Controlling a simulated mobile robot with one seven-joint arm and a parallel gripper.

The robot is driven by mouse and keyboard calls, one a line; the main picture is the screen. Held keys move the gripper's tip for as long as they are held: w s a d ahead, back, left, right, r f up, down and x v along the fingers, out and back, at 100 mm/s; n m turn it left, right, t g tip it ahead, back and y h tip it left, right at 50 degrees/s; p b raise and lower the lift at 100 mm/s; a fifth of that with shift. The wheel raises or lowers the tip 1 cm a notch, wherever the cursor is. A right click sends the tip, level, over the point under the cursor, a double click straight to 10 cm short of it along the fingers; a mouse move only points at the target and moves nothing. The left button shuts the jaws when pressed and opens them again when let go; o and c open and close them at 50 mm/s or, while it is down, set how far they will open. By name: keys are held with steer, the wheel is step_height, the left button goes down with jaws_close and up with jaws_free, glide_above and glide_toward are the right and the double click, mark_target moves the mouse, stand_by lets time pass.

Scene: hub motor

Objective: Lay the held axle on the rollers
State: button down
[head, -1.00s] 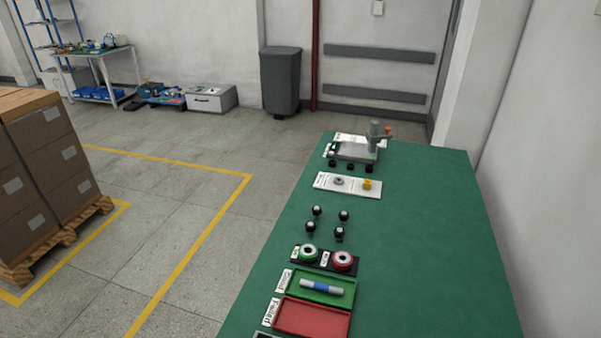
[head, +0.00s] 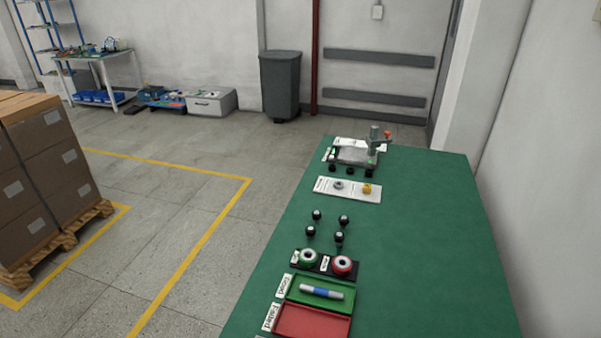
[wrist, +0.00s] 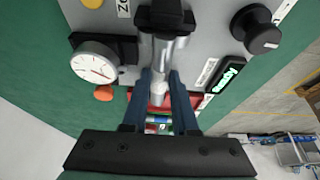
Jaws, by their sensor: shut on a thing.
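My gripper (wrist: 161,78) shows in the wrist view, its two dark blue fingers shut on a silver axle (wrist: 160,62). The axle runs between the fingertips toward a black block (wrist: 165,18) on a grey panel; I cannot tell whether they touch. No rollers can be made out for certain in the wrist view. In the head view, several small black round parts with pale tops (head: 317,215) stand on the green bench and may or may not be rollers. My gripper and the held axle are outside the head view.
The grey panel (wrist: 215,48) carries a dial gauge (wrist: 95,65), a black knob (wrist: 258,28) and a lit display (wrist: 224,76). A green tray (head: 345,305) holds a blue-and-silver axle (head: 321,292); a red tray (head: 310,323) is beside it. The bench's right side (head: 430,240) is clear.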

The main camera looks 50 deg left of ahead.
steer(key=shift+f+b, duration=0.3)
steer(key=shift+f, duration=0.25)
stand_by(0.7)
stand_by(0.3)
steer(key=shift+c, duration=1)
jaws_free()
steer(key=shift+f, duration=0.1)
steer(key=shift+r+p, duration=3.55)
steer(key=shift+p, duration=0.2)
steer(key=shift+w+r, duration=0.1)
